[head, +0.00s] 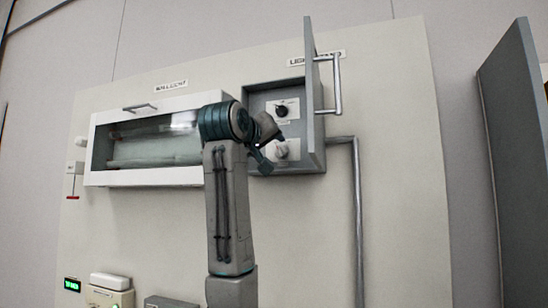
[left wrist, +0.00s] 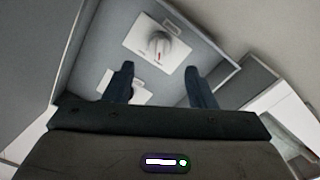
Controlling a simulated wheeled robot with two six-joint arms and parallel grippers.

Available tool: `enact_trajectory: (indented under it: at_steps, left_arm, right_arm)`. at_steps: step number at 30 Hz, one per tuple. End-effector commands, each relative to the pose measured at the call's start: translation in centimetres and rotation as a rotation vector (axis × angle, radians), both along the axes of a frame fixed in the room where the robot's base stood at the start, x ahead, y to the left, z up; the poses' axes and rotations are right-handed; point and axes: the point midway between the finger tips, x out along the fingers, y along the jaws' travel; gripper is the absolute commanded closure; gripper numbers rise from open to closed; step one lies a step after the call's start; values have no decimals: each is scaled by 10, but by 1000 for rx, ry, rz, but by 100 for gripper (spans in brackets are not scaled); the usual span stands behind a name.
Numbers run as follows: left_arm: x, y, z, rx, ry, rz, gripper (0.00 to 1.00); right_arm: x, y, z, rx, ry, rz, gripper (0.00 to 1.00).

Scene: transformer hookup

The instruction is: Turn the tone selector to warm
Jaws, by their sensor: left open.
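A grey control box (head: 317,166) stands on the panel with its door (head: 311,90) swung open. Inside are a black knob (head: 281,110) on a white plate and, below it, a pale knob (head: 280,151). I cannot read which one is the tone selector. My left gripper (head: 262,158) is at the lower left of the box, close to the pale knob. In the left wrist view its two fingers are open and empty (left wrist: 160,86); a pale knob with a red mark (left wrist: 159,45) lies beyond them. The second plate (left wrist: 112,92) is partly hidden by a finger.
A glass-fronted cabinet (head: 101,181) with a handle is left of the box, behind my arm. A conduit (head: 357,220) runs down the panel at right. A grey door (head: 505,150) stands at far right. Small boxes (head: 110,290) line the bottom left.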

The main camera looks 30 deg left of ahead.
Motion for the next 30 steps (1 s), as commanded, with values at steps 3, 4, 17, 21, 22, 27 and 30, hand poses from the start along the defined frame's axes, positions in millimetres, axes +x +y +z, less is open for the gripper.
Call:
enact_trajectory:
  at_steps: [3, 4, 17, 21, 22, 27, 30]
  left_arm:
    - [-20, -5, -2, 1, -3, -1, 49]
    - [-24, -6, -2, 1, -3, -1, 49]
    - [-36, -9, 0, 0, 0, 0, 49]
    - [-36, -9, 0, 0, 0, 0, 49]
    - [-36, -9, 0, 0, 0, 0, 49]
    - [-36, -9, 0, 0, 0, 0, 49]
    - [-36, -9, 0, 0, 0, 0, 49]
  right_arm:
    - [3, 0, -10, 0, 0, 0, 64]
    - [3, 0, -10, 0, -1, 0, 64]
    - [5, 3, -12, 3, -4, 0, 64]
    - [2, 3, -12, 3, -1, -1, 64]
    - [2, 3, -12, 3, -1, -1, 64]
    - [1, 3, -12, 3, 1, -1, 64]
    - [4, 3, -12, 3, -2, -1, 64]
